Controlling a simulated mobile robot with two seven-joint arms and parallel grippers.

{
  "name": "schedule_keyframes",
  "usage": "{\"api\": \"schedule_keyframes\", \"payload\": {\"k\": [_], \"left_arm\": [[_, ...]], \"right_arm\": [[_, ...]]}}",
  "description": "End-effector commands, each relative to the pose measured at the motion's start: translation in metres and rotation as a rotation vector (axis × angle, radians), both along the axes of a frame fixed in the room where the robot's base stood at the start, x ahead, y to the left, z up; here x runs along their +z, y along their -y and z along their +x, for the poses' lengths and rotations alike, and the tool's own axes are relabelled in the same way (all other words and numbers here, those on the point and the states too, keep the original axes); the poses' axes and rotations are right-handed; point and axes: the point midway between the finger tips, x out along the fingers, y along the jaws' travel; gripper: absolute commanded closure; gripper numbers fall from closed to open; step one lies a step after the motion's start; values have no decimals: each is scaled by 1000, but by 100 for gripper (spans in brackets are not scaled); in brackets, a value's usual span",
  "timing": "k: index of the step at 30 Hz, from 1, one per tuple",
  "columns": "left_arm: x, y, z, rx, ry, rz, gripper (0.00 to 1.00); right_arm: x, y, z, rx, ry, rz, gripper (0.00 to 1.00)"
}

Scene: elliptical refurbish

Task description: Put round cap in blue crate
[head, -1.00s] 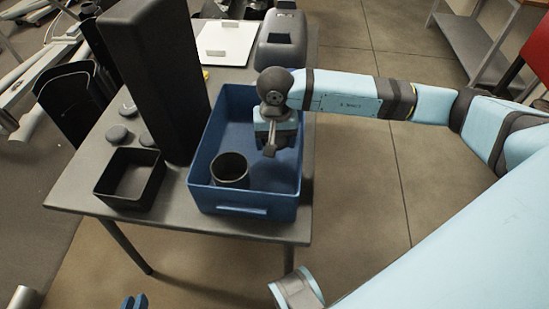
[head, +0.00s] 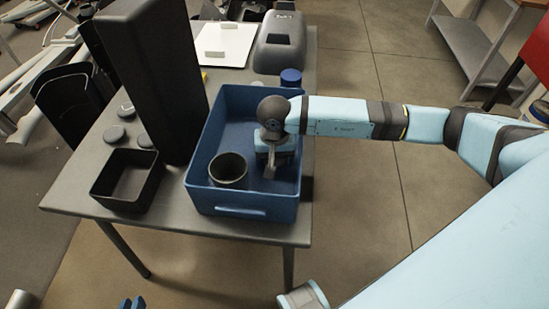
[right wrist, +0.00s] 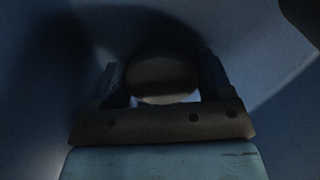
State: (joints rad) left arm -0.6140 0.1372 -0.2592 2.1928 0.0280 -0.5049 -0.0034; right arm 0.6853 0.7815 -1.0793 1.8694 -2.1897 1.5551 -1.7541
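The blue crate (head: 240,212) stands at the table's near right. My right gripper (head: 269,170) is low inside it, pointing down on its right side. In the right wrist view, a dark round cap (right wrist: 163,78) sits between the two fingers of this gripper (right wrist: 163,72), which appear closed on its sides. Blue crate surfaces surround it there, in deep shadow. In the head view the arm and gripper mostly hide the cap. Several other dark round items, such as one grey cap (head: 115,134), lie on the table. Only the blue fingertips of my left gripper (head: 132,303) show at the bottom edge.
A dark cup (head: 229,170) stands in the crate, left of my right gripper. A black open bin (head: 127,185) and a tall black block (head: 155,80) are left of the crate. A blue-lidded jar (head: 290,77), a white board (head: 222,42) and a grey case (head: 280,45) are behind.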

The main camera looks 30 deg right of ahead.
Motion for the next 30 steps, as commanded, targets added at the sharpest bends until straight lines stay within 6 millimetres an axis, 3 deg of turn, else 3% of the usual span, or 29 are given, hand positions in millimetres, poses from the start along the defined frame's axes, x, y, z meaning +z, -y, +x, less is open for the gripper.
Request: {"api": "schedule_keyframes", "payload": {"k": [1,3,14,30], "left_arm": [[0,0,0,-1,0,0,83],[0,0,0,-1,0,0,83],[7,0,0,-1,-1,2,83],[2,-4,-1,2,-17,19,83]], "right_arm": [[0,0,0,0,0,0,15],[0,0,0,0,0,0,4],[7,0,0,0,0,0,4],[108,0,0,0,2,-1,4]]}}
